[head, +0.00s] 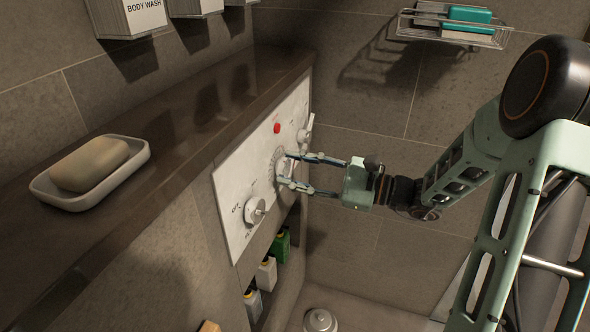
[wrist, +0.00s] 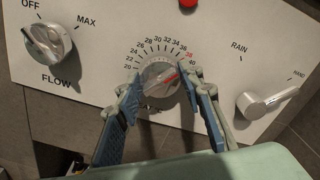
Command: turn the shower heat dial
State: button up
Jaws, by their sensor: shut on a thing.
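The heat dial (wrist: 160,78) is a round silver knob with a red pointer mark, set in a ring of printed numbers on a white control panel (wrist: 110,20). The pointer lies toward the upper right, near the red 38 and the 40. In the head view the dial (head: 284,168) is partly hidden by my fingers. My gripper (head: 283,170) reaches in from the right with its two fingers on either side of the dial. In the wrist view my gripper (wrist: 160,88) has its blue-padded fingers closed on the knob's sides.
The flow knob (wrist: 47,43) is left of the dial and the rain/hand lever (wrist: 268,98) is right of it. A red button (head: 277,128) sits above. A ledge with a soap dish (head: 134,152) is above the panel; bottles (head: 266,274) stand below.

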jog(key=o, duration=1.2)
jog(key=shift+c, duration=0.2)
jog(key=v, duration=1.2)
